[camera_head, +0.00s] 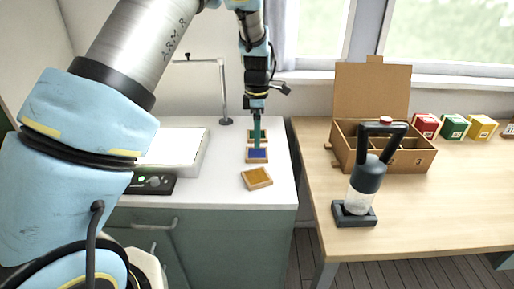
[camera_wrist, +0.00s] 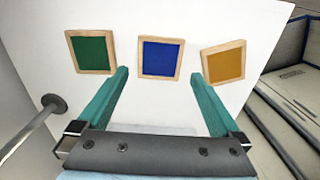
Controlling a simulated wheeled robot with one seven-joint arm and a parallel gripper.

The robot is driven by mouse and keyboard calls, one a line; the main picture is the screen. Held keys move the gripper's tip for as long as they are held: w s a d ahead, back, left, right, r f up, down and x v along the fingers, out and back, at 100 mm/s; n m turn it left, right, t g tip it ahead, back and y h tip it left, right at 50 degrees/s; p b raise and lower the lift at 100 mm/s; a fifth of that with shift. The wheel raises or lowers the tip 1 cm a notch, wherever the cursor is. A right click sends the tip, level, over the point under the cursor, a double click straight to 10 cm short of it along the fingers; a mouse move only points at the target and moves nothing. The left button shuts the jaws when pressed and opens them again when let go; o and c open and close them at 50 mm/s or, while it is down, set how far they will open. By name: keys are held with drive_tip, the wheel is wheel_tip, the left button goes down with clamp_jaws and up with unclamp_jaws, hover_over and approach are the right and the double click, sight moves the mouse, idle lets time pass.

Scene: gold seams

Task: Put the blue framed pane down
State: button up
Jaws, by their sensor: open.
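The blue framed pane (camera_wrist: 160,58), a blue square in a pale wooden frame, lies flat on the white counter top between two similar panes. It also shows in the head view (camera_head: 257,154), just under my gripper. My gripper (camera_wrist: 162,75) has its two teal fingers spread apart, one on each side of the blue pane's near edge. In the head view my gripper (camera_head: 257,143) points straight down over the row of panes. Nothing is held between the fingers. Whether a fingertip touches the frame I cannot tell.
A green framed pane (camera_wrist: 91,52) lies left of the blue one and an amber framed pane (camera_wrist: 223,61) lies tilted to its right. A lamp stand (camera_head: 225,100) rises behind. A light box (camera_head: 170,150) stands left. A wooden table (camera_head: 440,205) holds a compartment box (camera_head: 405,160).

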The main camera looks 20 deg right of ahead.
wheel_tip(320, 180, up, 6)
drive_tip(key=shift+f+b, duration=0.1)
drive_tip(key=shift+b, duration=0.35)
drive_tip(key=a+r+m, duration=0.1)
drive_tip(key=a+m, duration=0.5)
drive_tip(key=a, duration=1.5)
drive_tip(key=s+a+m+t, duration=0.1)
drive_tip(key=s+a+m, duration=0.7)
drive_tip(key=s+a, duration=0.3)
drive_tip(key=a, duration=0.4)
drive_tip(key=shift+a+f+t, duration=0.3)
drive_tip(key=shift+a+f, duration=0.05)
drive_tip(key=shift+c, duration=0.2)
